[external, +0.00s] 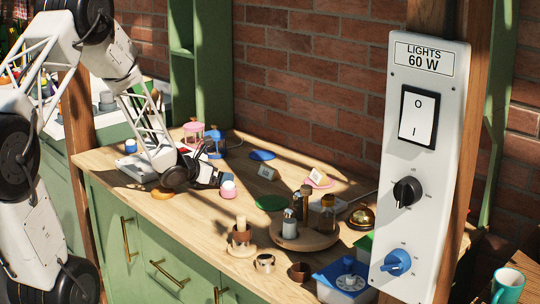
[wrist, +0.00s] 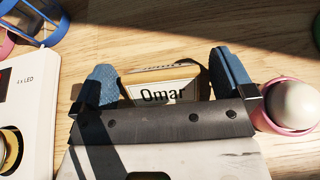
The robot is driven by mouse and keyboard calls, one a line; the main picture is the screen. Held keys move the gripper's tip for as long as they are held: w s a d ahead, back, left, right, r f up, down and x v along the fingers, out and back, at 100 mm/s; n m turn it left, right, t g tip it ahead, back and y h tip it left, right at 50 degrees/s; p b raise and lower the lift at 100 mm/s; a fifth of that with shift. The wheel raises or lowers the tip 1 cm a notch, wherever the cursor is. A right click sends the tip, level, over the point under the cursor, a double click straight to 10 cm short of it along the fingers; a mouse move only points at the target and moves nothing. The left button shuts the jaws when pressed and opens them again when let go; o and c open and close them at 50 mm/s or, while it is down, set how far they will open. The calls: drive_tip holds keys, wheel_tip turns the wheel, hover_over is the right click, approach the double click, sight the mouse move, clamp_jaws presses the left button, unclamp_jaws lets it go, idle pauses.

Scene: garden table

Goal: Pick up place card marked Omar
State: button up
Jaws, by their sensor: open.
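The place card marked Omar (wrist: 163,94) stands on the wooden table in the wrist view, a small pale card with black letters and a light-brown top edge. My gripper (wrist: 163,66) is open, with one blue finger at each side of the card. A narrow gap shows between each finger and the card. Its lower part is hidden by the gripper's body. In the external view my gripper (external: 209,178) is low over the left part of the table, and I cannot make out this card there.
A pink cup with a white ball (wrist: 291,105) is close to the right finger. A white panel marked LED (wrist: 28,105) lies at left. Other cards stand farther off, one on the table (external: 267,173) and one on a pink dish (external: 317,177). A wooden tray (external: 304,243) holds bottles.

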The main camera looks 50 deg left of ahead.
drive_tip(key=shift+c, duration=0.2)
drive_tip(key=c, duration=0.9)
drive_tip(key=shift+r, duration=0.1)
drive_tip(key=shift+r, duration=1.45)
drive_tip(key=shift+s+d+r, duration=0.1)
drive_tip(key=shift+s+r, duration=0.1)
drive_tip(key=shift+r, duration=0.1)
drive_tip(key=s+d, duration=0.2)
drive_tip(key=s, duration=0.2)
drive_tip(key=s+d+r, duration=0.1)
drive_tip(key=s+d, duration=0.1)
drive_tip(key=s, duration=0.3)
drive_tip(key=s+d, duration=0.2)
drive_tip(key=s, duration=0.3)
drive_tip(key=shift+s+d+r, duration=0.1)
drive_tip(key=shift+r, duration=0.05)
